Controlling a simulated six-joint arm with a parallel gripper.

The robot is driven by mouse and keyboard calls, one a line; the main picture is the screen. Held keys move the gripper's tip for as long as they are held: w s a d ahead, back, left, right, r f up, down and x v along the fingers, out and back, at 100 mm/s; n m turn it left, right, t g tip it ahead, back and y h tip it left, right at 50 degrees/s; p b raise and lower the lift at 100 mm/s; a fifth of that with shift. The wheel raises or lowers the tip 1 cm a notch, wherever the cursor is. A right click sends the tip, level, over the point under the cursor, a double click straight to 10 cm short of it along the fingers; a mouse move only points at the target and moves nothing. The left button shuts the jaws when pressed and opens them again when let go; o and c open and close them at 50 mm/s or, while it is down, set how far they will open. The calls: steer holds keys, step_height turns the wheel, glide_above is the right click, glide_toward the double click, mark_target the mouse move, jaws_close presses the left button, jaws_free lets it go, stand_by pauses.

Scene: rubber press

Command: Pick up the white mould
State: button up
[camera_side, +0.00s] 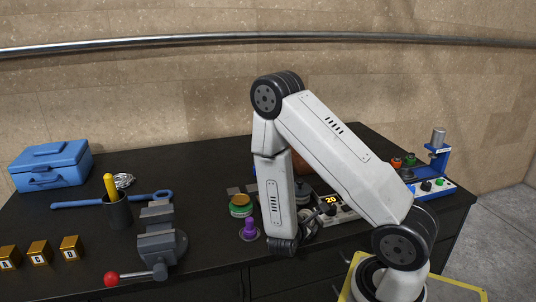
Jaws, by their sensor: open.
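I cannot make out a white mould in the side view; my own arm covers part of the bench where it could be. My gripper (309,234) is small and partly hidden at the end of my wrist, low over the bench's front edge. It is open, and I see nothing held in it. Just left of my forearm are a stack of coloured round pieces (241,205), green and orange, and a purple knobbed piece (249,230).
A blue press (437,152) stands at the far right. A grey vise (160,245), dark cup (117,212), blue wrench (153,197), blue toolbox (50,168) and gold lettered blocks (40,252) occupy the left.

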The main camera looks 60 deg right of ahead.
mark_target(305, 212)
stand_by(0.4)
jaws_close()
steer(key=shift+r, duration=0.15)
steer(key=shift+r, duration=4.85)
steer(key=shift+s, duration=0.1)
